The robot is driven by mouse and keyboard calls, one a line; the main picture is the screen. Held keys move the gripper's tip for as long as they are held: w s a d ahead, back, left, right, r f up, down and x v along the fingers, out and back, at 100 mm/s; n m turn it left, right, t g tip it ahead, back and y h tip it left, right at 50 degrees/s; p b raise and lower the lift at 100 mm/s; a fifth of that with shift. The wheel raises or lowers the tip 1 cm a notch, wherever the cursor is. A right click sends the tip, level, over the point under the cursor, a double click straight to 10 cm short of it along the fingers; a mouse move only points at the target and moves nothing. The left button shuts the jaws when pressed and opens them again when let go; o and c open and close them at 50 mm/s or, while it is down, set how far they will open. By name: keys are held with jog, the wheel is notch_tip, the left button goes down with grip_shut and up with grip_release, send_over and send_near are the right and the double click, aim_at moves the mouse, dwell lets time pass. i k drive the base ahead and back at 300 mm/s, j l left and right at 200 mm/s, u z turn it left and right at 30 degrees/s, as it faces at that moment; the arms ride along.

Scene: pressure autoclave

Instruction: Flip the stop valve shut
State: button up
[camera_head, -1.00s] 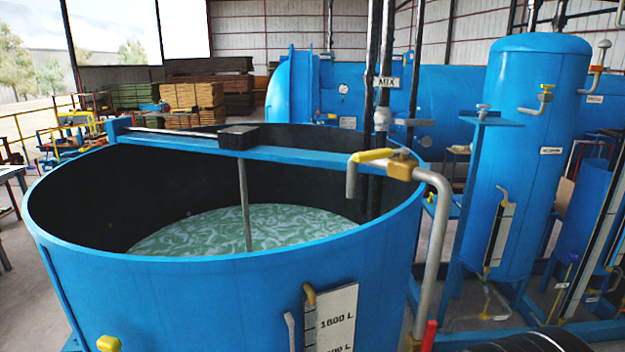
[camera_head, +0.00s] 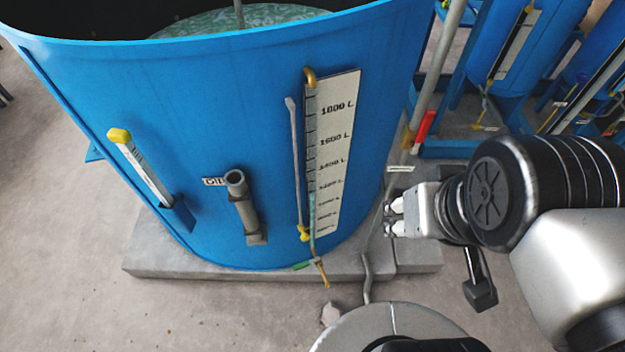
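No label in view reads "stop valve", so I cannot tell for sure which valve it is. A red valve handle (camera_head: 425,127) stands upright beside the grey pipe right of the big blue tank. A small valve with a yellow-orange lever (camera_head: 321,272) sits at the tank's foot, below the level gauge (camera_head: 333,150); its lever points down. My gripper (camera_head: 391,217) is at the right of the tank, pointing left. Its two fingertips look apart, with nothing between them. It is below the red handle in the picture and touches neither valve.
The blue tank (camera_head: 130,90) stands on a concrete plinth (camera_head: 165,262). A grey pipe stub (camera_head: 241,205) and a yellow-capped thermometer-like stick (camera_head: 140,165) project from its wall. Blue frames and vessels (camera_head: 520,50) stand at upper right. The floor at lower left is clear.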

aim_at(426, 122)
jog(key=i+l, duration=0.1)
jog(key=l, duration=0.3)
jog(key=i+l, duration=0.1)
jog(key=l, duration=0.3)
jog(key=i+l, duration=0.1)
jog(key=l, duration=0.25)
jog(key=i+l, duration=0.25)
jog(key=u, duration=0.05)
